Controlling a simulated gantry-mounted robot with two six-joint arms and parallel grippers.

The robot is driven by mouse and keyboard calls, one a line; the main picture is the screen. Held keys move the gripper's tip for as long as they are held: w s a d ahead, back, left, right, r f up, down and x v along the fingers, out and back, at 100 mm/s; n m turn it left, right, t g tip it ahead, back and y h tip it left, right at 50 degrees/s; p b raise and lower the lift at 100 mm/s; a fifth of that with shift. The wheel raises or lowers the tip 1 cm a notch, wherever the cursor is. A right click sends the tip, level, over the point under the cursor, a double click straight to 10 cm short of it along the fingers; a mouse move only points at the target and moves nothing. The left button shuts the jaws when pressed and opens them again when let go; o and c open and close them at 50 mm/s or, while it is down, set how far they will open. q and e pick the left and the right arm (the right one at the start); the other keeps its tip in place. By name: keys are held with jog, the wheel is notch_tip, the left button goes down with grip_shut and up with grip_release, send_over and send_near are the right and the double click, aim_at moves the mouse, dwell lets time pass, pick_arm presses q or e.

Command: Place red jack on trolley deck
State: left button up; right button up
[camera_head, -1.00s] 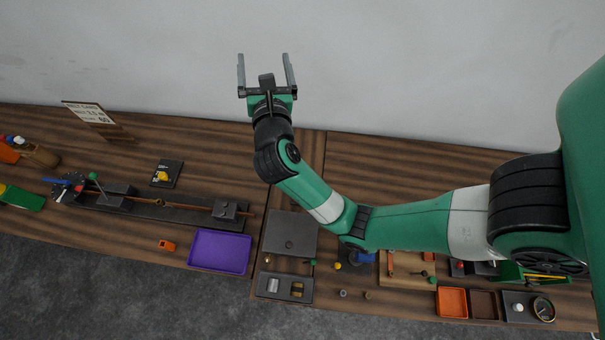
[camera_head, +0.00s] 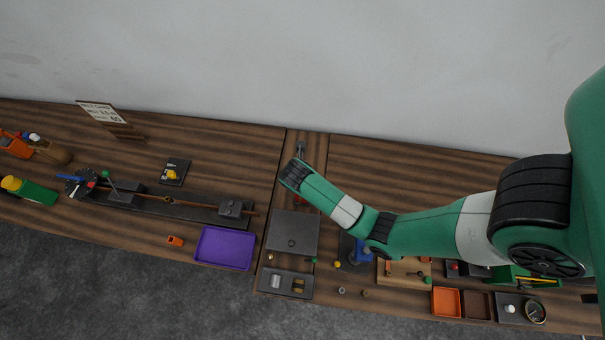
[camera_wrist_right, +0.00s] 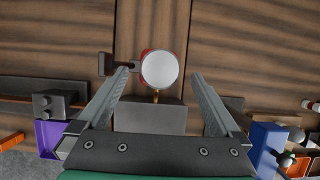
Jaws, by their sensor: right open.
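A red thing with a round white top, likely the red jack (camera_wrist_right: 160,69), is between and slightly beyond the open fingers of my right gripper (camera_wrist_right: 161,74) in the right wrist view. The fingers appear apart from it on both sides. In the head view my right forearm mostly hides this spot; only a bit of red (camera_head: 298,199) shows beside it. A grey square plate (camera_head: 290,228) lies just in front of it; it also shows in the right wrist view (camera_wrist_right: 150,117). I cannot tell which part is the trolley deck. My left gripper is not in view.
A dark bracket (camera_wrist_right: 115,65) stands just left of the red thing. A long rail with a grey block (camera_head: 230,208) and a purple tray (camera_head: 224,248) are to the left. A blue thing (camera_head: 361,252) and orange tray (camera_head: 446,302) are to the right.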

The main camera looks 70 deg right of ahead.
jog(key=x, duration=0.5)
jog(key=shift+w+f+b, duration=0.1)
jog(key=shift+f+b, duration=0.05)
jog(key=shift+b, duration=0.25)
jog(key=shift+c, duration=0.3)
grip_shut()
